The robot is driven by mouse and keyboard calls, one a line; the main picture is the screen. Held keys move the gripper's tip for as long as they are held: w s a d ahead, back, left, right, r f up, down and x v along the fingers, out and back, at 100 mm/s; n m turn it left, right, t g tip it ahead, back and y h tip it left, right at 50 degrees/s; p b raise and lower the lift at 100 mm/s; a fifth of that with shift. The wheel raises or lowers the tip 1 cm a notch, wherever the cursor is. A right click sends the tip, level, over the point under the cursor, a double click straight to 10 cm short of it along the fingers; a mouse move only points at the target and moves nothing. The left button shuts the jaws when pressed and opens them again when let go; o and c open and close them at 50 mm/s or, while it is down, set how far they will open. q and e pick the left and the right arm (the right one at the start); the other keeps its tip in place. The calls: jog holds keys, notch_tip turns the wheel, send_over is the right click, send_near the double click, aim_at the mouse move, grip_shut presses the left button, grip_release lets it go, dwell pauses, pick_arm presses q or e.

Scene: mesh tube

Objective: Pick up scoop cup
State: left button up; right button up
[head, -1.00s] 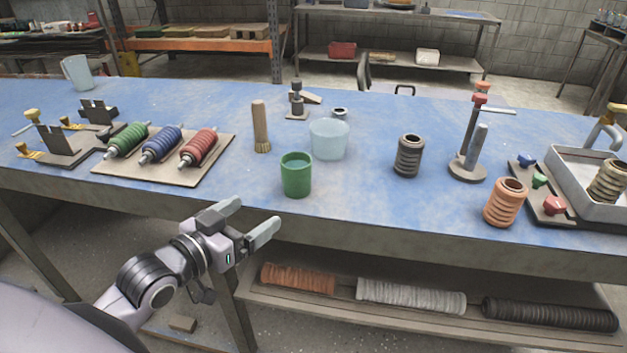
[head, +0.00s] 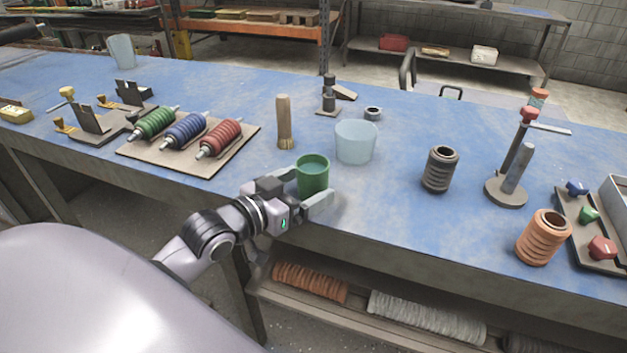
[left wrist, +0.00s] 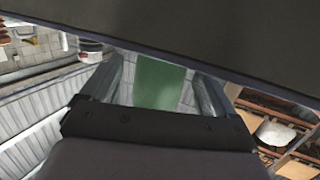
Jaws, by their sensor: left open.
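The scoop cup, which I take to be the green cup (head: 313,176), stands upright near the front edge of the blue bench. My left gripper (head: 300,190) is open, with one finger on each side of the cup. In the left wrist view the green cup (left wrist: 160,83) shows between the two fingers, with gaps to both sides. The near finger hides part of the cup's lower side in the head view. I cannot tell whether a finger touches it. My right gripper is not in view.
A translucent tub (head: 356,141) stands just behind the cup, and a brush (head: 284,122) stands to its left. A board with coloured spools (head: 207,166) lies further left. A dark ribbed sleeve (head: 440,169) stands to the right. Bench space between cup and sleeve is clear.

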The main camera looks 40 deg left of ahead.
aim_at(319, 179)
pick_arm(q)
jog(key=shift+x, duration=2.25)
jog(key=shift+f, duration=0.1)
jog(key=c, duration=1.2)
